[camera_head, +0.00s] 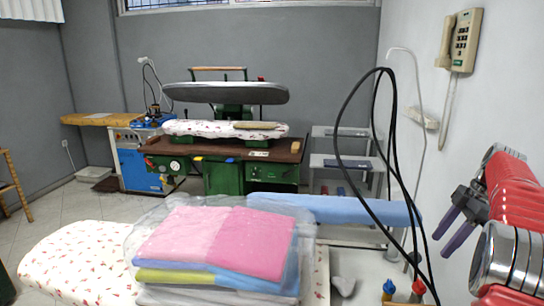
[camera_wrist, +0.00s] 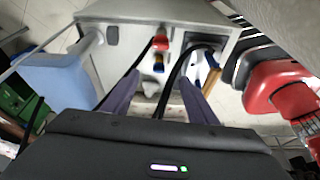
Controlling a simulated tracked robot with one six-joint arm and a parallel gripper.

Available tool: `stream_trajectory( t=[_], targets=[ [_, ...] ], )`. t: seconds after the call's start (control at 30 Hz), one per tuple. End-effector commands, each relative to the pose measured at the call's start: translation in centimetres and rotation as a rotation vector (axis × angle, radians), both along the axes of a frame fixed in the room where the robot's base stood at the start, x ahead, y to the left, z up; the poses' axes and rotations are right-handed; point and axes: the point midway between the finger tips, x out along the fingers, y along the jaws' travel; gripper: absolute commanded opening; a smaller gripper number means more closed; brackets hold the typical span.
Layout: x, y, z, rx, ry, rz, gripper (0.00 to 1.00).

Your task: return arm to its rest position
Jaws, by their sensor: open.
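My arm comes in from the right edge of the head view, with red and silver links. My gripper (camera_head: 440,246) is at its end, with two purple fingers spread apart and nothing between them. In the wrist view my gripper (camera_wrist: 160,82) also shows its two purple fingers wide apart, one on each side. Nothing is held.
Black cables (camera_head: 338,130) hang left of the gripper. A blue padded board (camera_head: 330,209) and a bagged stack of folded cloths (camera_head: 215,243) lie further left. A wall telephone (camera_head: 464,42) hangs above the arm.

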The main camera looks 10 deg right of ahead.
Motion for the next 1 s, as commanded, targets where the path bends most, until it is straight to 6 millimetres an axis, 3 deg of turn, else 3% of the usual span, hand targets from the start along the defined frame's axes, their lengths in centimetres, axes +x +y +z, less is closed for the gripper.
stream_trajectory(
  t=[0.47, 1.0],
  targets=[
    [-0.3, 11.4, 5.6, -0.09, 0.055, -0.267, 0.53],
    [-5.0, 23.2, 8.4, -0.148, 0.04, -0.575, 0.53]
  ],
)
